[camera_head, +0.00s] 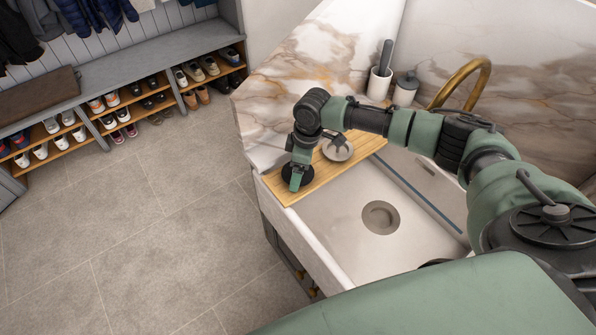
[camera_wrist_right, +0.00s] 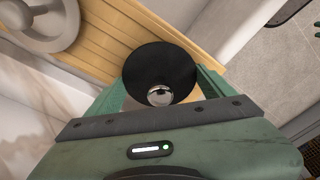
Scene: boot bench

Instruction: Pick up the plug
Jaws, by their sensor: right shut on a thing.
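The plug is a black disc with a shiny metal knob; it shows in the right wrist view (camera_wrist_right: 160,66) between the green fingers. My right gripper (camera_wrist_right: 160,97) is shut on it at the knob. In the head view my right gripper (camera_head: 296,184) points down over the near left end of the wooden board, with the plug's dark edge (camera_head: 307,180) at its fingertips. Whether the plug touches the board or hangs just above it, I cannot tell. My left gripper is not in view.
The wooden board (camera_head: 325,178) spans the left end of the white sink (camera_head: 335,235). A grey round piece (camera_head: 338,150) lies on it. The sink's drain (camera_head: 381,217) is uncovered. A brass tap (camera_head: 466,84), white pot (camera_head: 379,84) and lidded jar (camera_head: 405,92) stand behind.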

